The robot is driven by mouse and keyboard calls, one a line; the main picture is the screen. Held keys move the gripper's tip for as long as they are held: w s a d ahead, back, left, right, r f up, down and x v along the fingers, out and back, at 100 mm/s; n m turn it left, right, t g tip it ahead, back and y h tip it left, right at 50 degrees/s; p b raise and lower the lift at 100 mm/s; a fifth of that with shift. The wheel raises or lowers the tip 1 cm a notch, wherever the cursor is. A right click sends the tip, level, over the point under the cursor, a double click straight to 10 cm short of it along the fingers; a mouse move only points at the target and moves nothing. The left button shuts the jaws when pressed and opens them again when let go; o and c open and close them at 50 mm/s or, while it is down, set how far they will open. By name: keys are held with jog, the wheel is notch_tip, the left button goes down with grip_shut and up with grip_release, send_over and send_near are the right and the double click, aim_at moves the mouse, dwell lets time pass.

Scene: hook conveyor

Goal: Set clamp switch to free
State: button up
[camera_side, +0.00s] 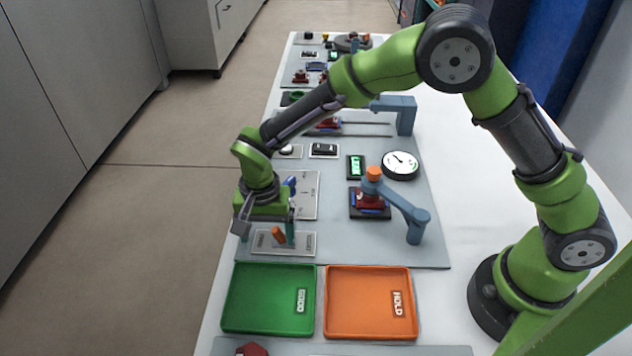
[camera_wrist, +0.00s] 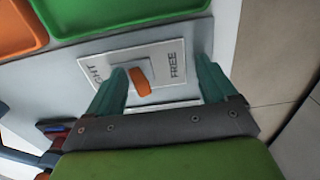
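The clamp switch is a grey plate (camera_side: 262,243) with an orange lever (camera_side: 278,236), just behind the green tray in the side view. In the wrist view the plate (camera_wrist: 120,60) carries the word FREE at right and a partly hidden word ending in GHT at left. There the orange lever (camera_wrist: 141,83) stands between the labels; which way it is set I cannot tell. My gripper (camera_wrist: 162,66) is open, low over the plate, with its teal fingers on either side of the lever. The lever is nearer the left finger; contact is unclear.
A green tray (camera_side: 233,318) and an orange tray (camera_side: 340,326) lie in front of the switch. A blue-grey clamp arm (camera_side: 403,207) with an orange knob stands over a red part to the right. A round gauge (camera_side: 401,164) lies behind it.

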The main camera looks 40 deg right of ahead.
aim_at(277, 231)
jog(key=shift+r, duration=0.15)
notch_tip(277, 231, up, 7)
dwell(0.5)
jog(key=s+n, duration=0.1)
jog(key=s+d+n, duration=0.1)
jog(key=shift+f+n, duration=0.3)
jog(key=s+d+r+n+t+y, duration=0.1)
jog(key=s+d+r+t, duration=0.2)
jog(key=s+d+r, duration=0.4)
jog(key=s+d+r+n+t+y, duration=0.1)
jog(key=s+d+r+t, duration=0.3)
jog(key=s+d+r, duration=0.4)
jog(key=d+r, duration=0.1)
jog(key=d, duration=0.3)
jog(key=shift+d+r, duration=0.25)
jog(key=shift+d, duration=0.05)
